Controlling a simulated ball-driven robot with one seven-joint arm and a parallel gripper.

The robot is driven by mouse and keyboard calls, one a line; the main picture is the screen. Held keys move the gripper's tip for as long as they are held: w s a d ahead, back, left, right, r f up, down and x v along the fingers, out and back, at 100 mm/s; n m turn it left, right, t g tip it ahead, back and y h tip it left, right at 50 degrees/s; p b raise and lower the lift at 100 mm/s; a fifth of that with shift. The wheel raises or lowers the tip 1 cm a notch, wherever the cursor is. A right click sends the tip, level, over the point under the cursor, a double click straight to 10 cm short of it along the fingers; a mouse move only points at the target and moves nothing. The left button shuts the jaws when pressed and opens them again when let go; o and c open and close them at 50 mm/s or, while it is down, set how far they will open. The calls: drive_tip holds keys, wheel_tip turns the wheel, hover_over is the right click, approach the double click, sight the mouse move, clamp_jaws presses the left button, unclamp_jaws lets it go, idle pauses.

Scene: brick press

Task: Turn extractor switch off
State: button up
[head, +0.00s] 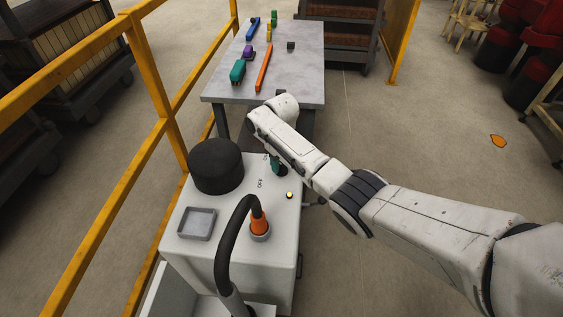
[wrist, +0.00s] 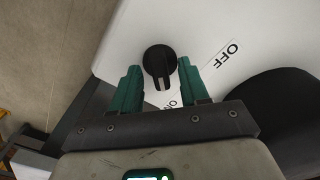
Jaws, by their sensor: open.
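The extractor switch is a black rotary knob (wrist: 160,62) on the white top of the extractor cabinet (head: 266,278). Its white pointer line faces the ON label (wrist: 172,103), and the OFF label (wrist: 226,55) is to the right. My gripper (wrist: 160,75) is open, with one green finger on each side of the knob's near part. I cannot tell whether the fingers touch it. In the head view my gripper (head: 274,163) points down at the cabinet top, and my arm hides most of the knob. A small yellow lamp (head: 290,195) looks lit.
A yellow railing (head: 163,110) runs along the left. A grey table (head: 300,75) holds several coloured tools behind.

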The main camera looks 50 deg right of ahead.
drive_tip(key=shift+c, duration=0.4)
clamp_jaws()
drive_tip(key=n, duration=0.4)
drive_tip(key=shift+n+p, duration=0.3)
drive_tip(key=n, duration=0.4)
drive_tip(key=shift+n, duration=0.3)
drive_tip(key=n, duration=0.4)
drive_tip(key=shift+n, duration=2.2)
